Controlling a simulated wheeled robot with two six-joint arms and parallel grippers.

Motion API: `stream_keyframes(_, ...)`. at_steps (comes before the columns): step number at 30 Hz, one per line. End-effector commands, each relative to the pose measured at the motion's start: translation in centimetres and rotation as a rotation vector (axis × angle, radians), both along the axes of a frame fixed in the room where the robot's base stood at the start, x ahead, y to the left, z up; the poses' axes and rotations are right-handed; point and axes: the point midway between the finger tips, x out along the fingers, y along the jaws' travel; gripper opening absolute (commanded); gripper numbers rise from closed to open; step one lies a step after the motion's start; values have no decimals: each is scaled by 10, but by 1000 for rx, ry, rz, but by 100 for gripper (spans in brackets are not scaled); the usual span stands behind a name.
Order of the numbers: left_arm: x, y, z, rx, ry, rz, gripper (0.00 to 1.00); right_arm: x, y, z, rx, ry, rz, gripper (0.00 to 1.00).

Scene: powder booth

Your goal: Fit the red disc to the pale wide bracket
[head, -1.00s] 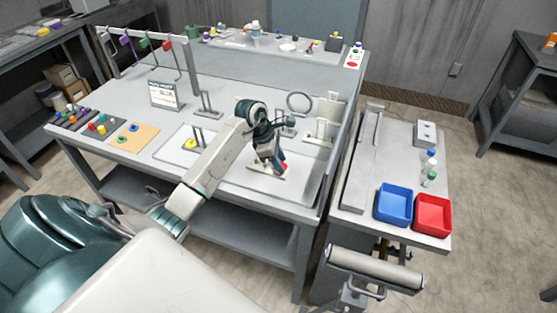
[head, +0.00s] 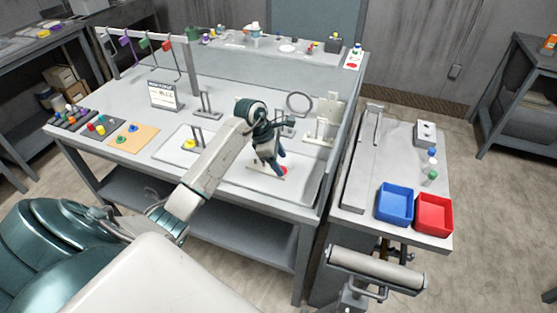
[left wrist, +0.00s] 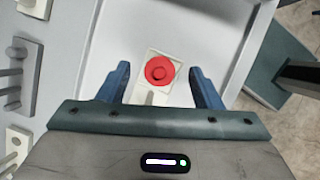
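The red disc (left wrist: 160,71) lies flat against a pale plate (left wrist: 151,54), which looks like the pale wide bracket, in the left wrist view. In the head view the disc (head: 283,171) shows partly beside my fingers, and the bracket (head: 257,170) is mostly hidden by my arm. My left gripper (left wrist: 162,84) is open, with its blue fingers apart on either side of the disc, and a gap shows between each finger and the disc. I cannot tell how firmly the disc sits. My right gripper is in neither view.
A clear upright panel (head: 335,140) edges the bench on the right. A ring on a stand (head: 299,102) and a pale upright fixture (head: 324,117) stand behind my gripper. Blue (head: 395,204) and red (head: 433,214) bins are on the side table. A yellow piece (head: 190,144) lies left.

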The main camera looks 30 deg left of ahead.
Motion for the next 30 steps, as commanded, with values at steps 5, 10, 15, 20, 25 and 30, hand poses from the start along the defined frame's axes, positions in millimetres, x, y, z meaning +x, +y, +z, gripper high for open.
stream_keyframes(5, -11, -3, -23, -16, 47, 3, 59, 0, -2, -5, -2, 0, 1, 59)
stream_keyframes(10, -13, 1, -10, -12, 39, 3, 59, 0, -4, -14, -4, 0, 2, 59)
stream_keyframes(15, -20, 13, 25, -1, 21, 2, 59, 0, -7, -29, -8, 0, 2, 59)
stream_keyframes(20, -26, 22, 62, 4, 4, 2, 59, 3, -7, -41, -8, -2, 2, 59)
stream_keyframes(25, -31, 28, 91, 4, -6, 1, 59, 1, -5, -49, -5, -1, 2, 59)
stream_keyframes(30, -34, 30, 104, 5, -9, 1, 59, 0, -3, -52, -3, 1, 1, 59)
